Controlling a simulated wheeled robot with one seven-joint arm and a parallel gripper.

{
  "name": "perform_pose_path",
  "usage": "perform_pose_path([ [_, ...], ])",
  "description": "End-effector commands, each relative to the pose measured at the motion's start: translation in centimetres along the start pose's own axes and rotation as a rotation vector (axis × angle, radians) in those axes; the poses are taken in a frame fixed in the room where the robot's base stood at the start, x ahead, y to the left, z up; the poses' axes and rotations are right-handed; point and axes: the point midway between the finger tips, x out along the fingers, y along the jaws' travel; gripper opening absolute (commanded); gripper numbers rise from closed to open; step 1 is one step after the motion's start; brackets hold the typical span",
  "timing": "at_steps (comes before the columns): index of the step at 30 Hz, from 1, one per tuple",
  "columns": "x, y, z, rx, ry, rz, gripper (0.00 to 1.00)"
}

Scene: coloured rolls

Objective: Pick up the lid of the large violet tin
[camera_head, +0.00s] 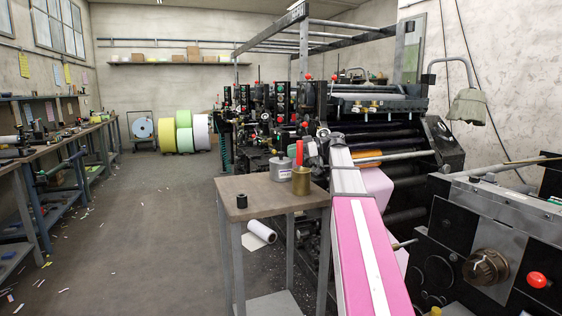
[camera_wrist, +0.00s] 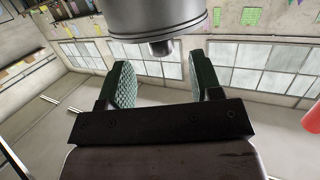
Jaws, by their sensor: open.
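No clearly violet tin shows; a large grey metal tin (camera_head: 280,169) with a knobbed lid stands on the small brown-topped table (camera_head: 262,198) in the head view. In the wrist view a grey metal cylinder (camera_wrist: 155,18) with a short knob (camera_wrist: 160,48) fills the top middle, matching this tin's lid. My gripper (camera_wrist: 160,66) is open, its two green padded fingers apart. The knob appears between and just beyond the fingertips, and no contact shows. Whether it lies fully between the pads I cannot tell.
A brass-coloured tin (camera_head: 301,182) with a red-topped object (camera_head: 299,152) stands close to the grey tin's right. A small black cylinder (camera_head: 241,201) sits near the table's left edge. A white roll (camera_head: 261,231) lies below. Printing machinery (camera_head: 380,120) crowds behind; the floor at left is open.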

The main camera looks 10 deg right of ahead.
Motion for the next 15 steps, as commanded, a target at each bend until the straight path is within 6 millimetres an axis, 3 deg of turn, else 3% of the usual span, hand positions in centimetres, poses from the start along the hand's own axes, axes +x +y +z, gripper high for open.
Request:
perform_pose_path([
  [9, 4.0, -0.2, -0.2, 0.0, -0.001, -0.002, 0.59],
  [15, 4.9, -0.2, -0.2, 0.0, 0.0, 0.0, 0.59],
])
